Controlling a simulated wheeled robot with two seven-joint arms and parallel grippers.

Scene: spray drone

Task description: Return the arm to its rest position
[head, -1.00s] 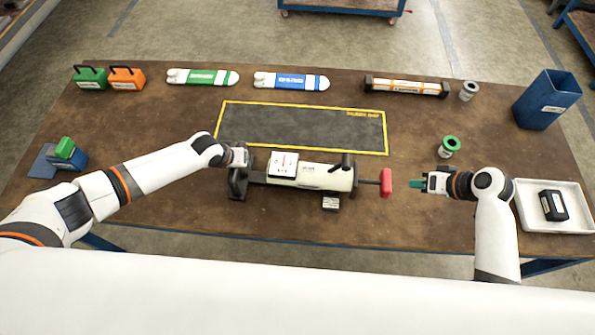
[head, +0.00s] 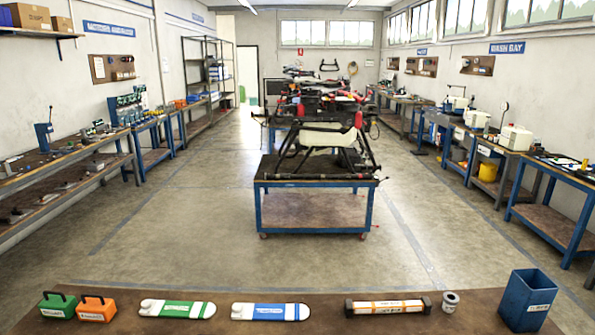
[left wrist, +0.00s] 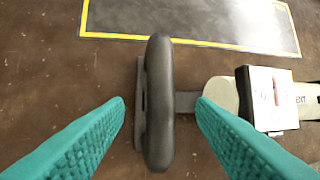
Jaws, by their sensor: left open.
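My left gripper (left wrist: 161,102) is open in the left wrist view, its two teal ribbed fingers spread apart. A dark rounded handle (left wrist: 158,65) shows between the fingers, with a gap on both sides. I cannot tell how deep the handle lies between them. The handle joins a pale tool body (left wrist: 222,95) with a white labelled box (left wrist: 270,85) on it, at the right. The head view shows neither arm now. My right gripper is out of view.
Beyond is open floor and a blue cart (head: 315,207) carrying a drone. A yellow-bordered mat (left wrist: 190,20) lies past the handle.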

